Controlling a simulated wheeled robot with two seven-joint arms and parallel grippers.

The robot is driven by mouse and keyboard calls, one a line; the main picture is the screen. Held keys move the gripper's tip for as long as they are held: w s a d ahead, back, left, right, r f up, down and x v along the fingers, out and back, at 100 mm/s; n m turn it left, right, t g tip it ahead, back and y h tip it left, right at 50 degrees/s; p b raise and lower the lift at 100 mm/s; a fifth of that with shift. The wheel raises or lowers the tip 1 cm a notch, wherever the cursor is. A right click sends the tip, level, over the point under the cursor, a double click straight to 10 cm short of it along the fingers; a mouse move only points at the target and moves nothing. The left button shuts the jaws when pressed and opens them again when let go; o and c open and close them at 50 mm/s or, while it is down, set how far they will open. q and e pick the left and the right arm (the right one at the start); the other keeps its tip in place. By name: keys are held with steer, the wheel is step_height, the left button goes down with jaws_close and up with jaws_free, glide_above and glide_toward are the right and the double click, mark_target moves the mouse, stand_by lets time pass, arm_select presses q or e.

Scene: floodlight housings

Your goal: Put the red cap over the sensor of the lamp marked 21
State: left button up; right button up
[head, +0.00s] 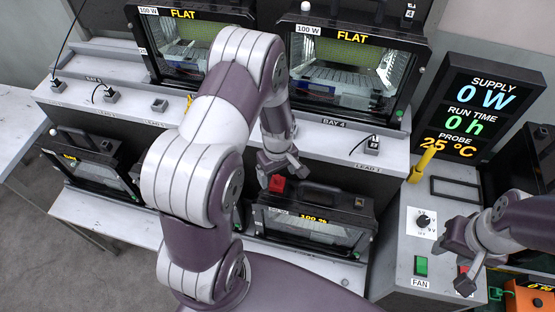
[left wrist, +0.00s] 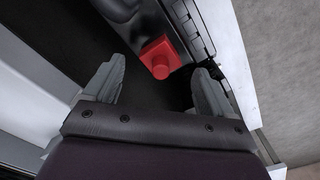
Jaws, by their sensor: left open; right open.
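The red cap (head: 277,184) sits at the back left corner of the top of a black lamp (head: 312,226) on the lower shelf. Its display reads about 100 %; I cannot read a number 21 on any lamp. My left gripper (head: 283,172) is open just above the cap. In the left wrist view the red cap (left wrist: 160,57) is ahead between the spread fingers (left wrist: 162,70), with nothing gripped. Whether a sensor is under the cap is hidden. My right gripper (head: 456,262) is open and empty over the control box at the right.
Two lit lamps marked FLAT (head: 200,50) (head: 345,75) stand on the upper bench. Another lamp (head: 92,165) stands at lower left. The control box (head: 400,262) has a knob and switches. A display (head: 483,110) stands behind it. An orange device (head: 530,297) is at lower right.

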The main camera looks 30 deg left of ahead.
mark_target(278, 179)
arm_select(q)
step_height(278, 179, up, 11)
steer(key=b, duration=0.2)
steer(key=s+d+r+m+t, duration=0.1)
steer(key=s+d+r+m, duration=0.2)
steer(key=s+m, duration=0.6)
steer(key=d+m, duration=0.2)
steer(key=m, duration=0.1)
steer(key=shift+d, duration=0.2)
steer(key=shift+s, duration=0.1)
steer(key=shift+f, duration=0.1)
stand_by(0.7)
